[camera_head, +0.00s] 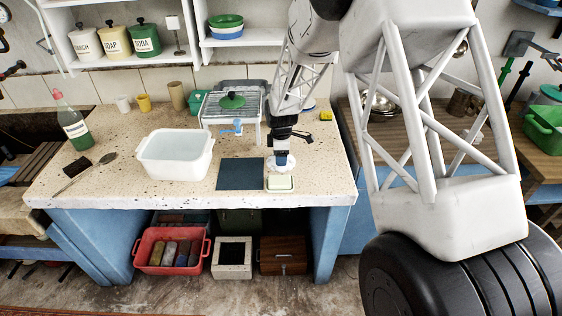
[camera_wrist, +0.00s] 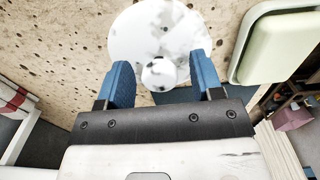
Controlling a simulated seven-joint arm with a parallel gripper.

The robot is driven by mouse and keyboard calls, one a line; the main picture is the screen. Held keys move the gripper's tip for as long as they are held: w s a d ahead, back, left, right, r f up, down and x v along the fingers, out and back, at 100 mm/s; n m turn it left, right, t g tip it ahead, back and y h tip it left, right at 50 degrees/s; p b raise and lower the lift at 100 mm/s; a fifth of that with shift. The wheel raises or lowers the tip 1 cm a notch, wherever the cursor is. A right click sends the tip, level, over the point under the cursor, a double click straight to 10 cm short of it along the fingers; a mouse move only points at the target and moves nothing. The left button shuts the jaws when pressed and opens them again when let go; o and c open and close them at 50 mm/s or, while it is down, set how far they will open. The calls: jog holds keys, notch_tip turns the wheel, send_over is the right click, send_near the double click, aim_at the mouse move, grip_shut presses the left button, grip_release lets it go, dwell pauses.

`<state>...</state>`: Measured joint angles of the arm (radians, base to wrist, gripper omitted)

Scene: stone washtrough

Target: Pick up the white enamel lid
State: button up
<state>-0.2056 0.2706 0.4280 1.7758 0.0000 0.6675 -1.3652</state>
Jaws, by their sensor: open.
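The white enamel lid (camera_wrist: 150,32) is a round disc with grey mottling and a round knob (camera_wrist: 158,72), seen in the wrist view. My gripper (camera_wrist: 161,62) is open, with one blue finger on each side of the knob and a gap to it on both sides. I cannot tell whether the fingertips touch the lid. In the head view my gripper (camera_head: 281,161) points down at the right front of the stone counter, and it hides most of the lid (camera_head: 292,170).
A pale green, cream-edged dish (camera_head: 280,183) sits close in front of the lid. A dark blue mat (camera_head: 240,174) lies to the left, then a white tub (camera_head: 175,155).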

dwell(0.3)
jog(key=c, duration=1)
jog(key=shift+r, duration=0.1)
jog(key=shift+r, duration=0.85)
jog(key=shift+s+r, duration=0.2)
jog(key=shift+r, duration=0.7)
jog(key=s+d, duration=0.1)
jog(key=s, duration=0.4)
jog(key=s+d+r, duration=0.1)
jog(key=s, duration=0.4)
jog(key=s+d, duration=0.1)
jog(key=s, duration=0.4)
jog(key=shift+s+d+r, duration=0.1)
jog(key=shift+s+r, duration=0.05)
